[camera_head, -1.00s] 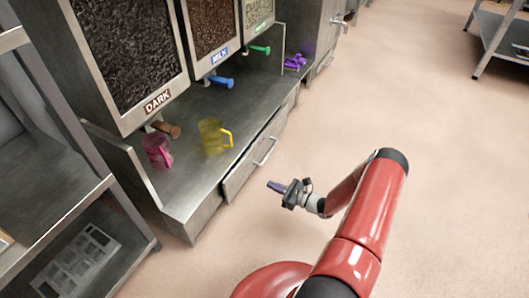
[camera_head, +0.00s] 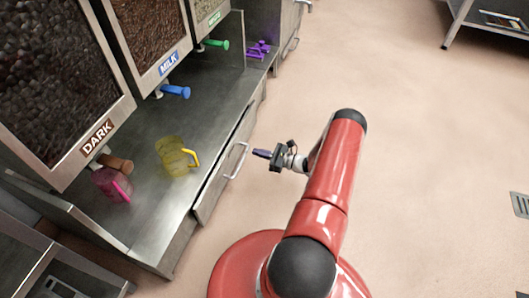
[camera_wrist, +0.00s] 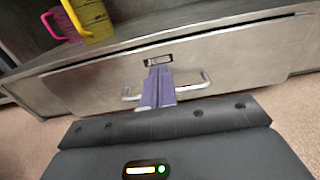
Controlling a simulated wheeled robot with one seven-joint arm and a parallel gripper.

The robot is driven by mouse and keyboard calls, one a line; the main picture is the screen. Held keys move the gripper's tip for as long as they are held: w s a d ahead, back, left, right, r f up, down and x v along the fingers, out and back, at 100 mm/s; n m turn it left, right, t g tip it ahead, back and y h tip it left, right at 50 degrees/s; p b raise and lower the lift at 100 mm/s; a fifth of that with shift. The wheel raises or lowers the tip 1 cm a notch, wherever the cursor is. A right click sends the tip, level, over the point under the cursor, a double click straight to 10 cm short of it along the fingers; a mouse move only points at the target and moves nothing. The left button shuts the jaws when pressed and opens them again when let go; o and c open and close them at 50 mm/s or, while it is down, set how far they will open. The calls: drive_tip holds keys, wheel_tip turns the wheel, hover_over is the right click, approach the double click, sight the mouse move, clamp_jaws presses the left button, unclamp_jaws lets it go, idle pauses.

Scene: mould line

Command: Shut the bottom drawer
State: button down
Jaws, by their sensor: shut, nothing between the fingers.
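The drawer (camera_head: 216,182) is a metal front with a bar handle (camera_head: 237,160), low in the steel counter. It stands out a little from the counter, with a dark gap along its top edge. In the wrist view the drawer front (camera_wrist: 225,62) fills the middle, with a small label plate and the handle (camera_wrist: 190,87). My gripper (camera_head: 262,153) is shut and empty, to the right of the handle in the head view. In the wrist view its purple fingers (camera_wrist: 158,88) point at the drawer front and overlap the handle; I cannot tell whether they touch.
On the counter (camera_head: 150,215) stand a pink cup (camera_head: 112,184) and a yellow cup (camera_head: 173,157), under dispensers labelled DARK (camera_head: 97,136) and MILK (camera_head: 168,63). Purple things (camera_head: 258,49) lie further back.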

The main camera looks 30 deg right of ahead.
sight(232, 144)
drive_tip(key=x, duration=0.9)
drive_tip(key=shift+b+x, duration=0.85)
drive_tip(key=shift+x, duration=0.3)
drive_tip(key=shift+w+r, duration=0.1)
drive_tip(key=shift+w, duration=0.1)
drive_tip(key=shift+s+d, duration=0.15)
drive_tip(key=shift+s, duration=0.1)
drive_tip(key=v, duration=1.4)
